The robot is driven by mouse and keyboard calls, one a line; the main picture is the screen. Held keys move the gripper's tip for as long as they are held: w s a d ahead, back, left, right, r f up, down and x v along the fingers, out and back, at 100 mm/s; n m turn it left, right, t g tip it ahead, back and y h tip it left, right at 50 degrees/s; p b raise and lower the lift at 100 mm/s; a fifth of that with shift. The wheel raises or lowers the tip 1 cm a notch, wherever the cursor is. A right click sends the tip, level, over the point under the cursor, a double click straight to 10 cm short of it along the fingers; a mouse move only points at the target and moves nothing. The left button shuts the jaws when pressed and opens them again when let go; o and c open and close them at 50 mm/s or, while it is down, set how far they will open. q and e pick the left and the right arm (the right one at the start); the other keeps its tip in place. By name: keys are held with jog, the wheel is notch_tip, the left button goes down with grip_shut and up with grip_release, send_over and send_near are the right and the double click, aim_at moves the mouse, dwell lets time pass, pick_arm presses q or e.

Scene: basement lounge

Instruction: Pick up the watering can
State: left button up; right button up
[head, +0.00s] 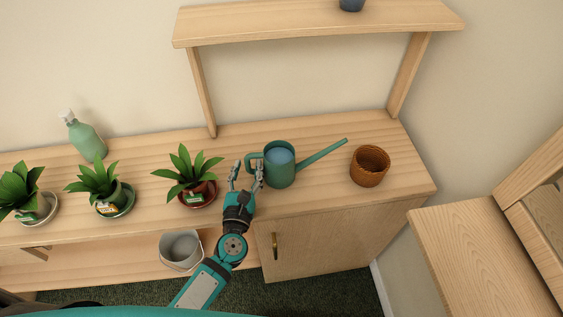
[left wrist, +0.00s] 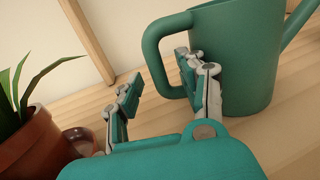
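The green watering can (head: 280,167) stands upright on the wooden bench, its handle to the left and its long spout pointing right and up. Its body and handle fill the upper right of the left wrist view (left wrist: 240,50). My left gripper (head: 246,172) is open at the handle side of the can. In the left wrist view the handle appears between the spread fingers (left wrist: 160,78), with the right finger overlapping the handle loop close to the body. I cannot tell whether that finger touches the can. My right gripper is not in view.
A potted plant (head: 188,178) on a saucer stands just left of the gripper, with more plants and a green bottle (head: 87,141) further left. A raised shelf (head: 310,22) is above; a grey bucket (head: 181,251) sits below.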

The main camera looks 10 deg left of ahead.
aim_at(246, 160)
pick_arm(q)
grip_shut()
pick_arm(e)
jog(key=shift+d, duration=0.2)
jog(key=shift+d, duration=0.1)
pick_arm(q)
jog(key=shift+r, duration=0.1)
jog(key=shift+r, duration=0.75)
notch_tip(246, 160, up, 2)
jog(key=shift+r+p, duration=0.2)
jog(key=shift+p, duration=0.5)
jog(key=s+a+b, duration=0.1)
jog(key=s+b, duration=0.1)
jog(key=s, duration=0.5)
jog(key=s+a+r+b, duration=0.1)
jog(key=s+a+b, duration=0.1)
jog(key=s, duration=0.6)
jog(key=shift+s+a+b, duration=0.2)
jog(key=shift+s+b, duration=0.1)
jog(key=shift+b, duration=0.3)
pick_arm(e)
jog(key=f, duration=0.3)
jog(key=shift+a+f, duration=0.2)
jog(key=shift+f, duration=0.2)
